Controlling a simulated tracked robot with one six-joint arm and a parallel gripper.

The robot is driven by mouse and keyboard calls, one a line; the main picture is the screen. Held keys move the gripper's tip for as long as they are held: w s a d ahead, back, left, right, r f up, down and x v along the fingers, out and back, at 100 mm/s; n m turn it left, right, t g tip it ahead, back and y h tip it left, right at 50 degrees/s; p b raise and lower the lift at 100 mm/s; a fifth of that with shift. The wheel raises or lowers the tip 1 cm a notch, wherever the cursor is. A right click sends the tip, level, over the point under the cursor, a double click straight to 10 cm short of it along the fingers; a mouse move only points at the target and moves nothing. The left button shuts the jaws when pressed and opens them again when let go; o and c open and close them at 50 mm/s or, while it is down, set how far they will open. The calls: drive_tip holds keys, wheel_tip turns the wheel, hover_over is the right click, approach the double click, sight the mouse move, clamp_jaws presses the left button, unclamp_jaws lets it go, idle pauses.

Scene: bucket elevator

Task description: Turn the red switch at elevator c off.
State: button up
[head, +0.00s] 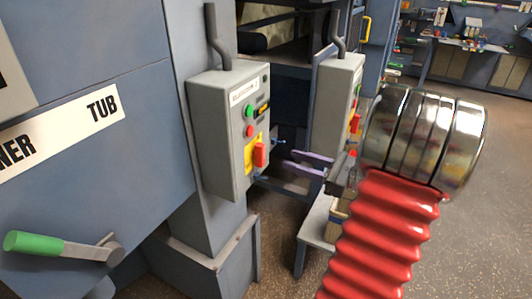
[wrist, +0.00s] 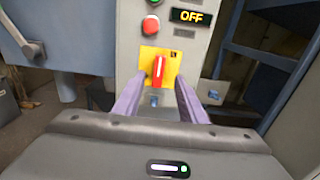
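A grey control box (head: 215,135) carries a red switch (head: 260,153) on a yellow plate (head: 249,152); its label's last letter is too small to read surely. In the wrist view the red switch (wrist: 158,70) stands about upright on the yellow plate (wrist: 172,57). A display (wrist: 190,17) above it reads OFF. My gripper (head: 291,161) is open, with purple fingers pointing at the box and apart from it. In the wrist view my gripper (wrist: 158,82) has one finger on each side, below the switch, with nothing held between them.
A red button (wrist: 151,26) sits just above the yellow plate. A second control box (head: 340,100) stands behind, to the right. A green-handled crank (head: 50,245) juts out at lower left. Open floor (head: 470,220) lies to the right.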

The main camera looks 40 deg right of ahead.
sight(264, 152)
drive_tip(key=x, duration=0.9)
drive_tip(key=shift+w+a, duration=0.15)
drive_tip(key=shift+w, duration=0.2)
drive_tip(key=shift+c, duration=0.4)
clamp_jaws()
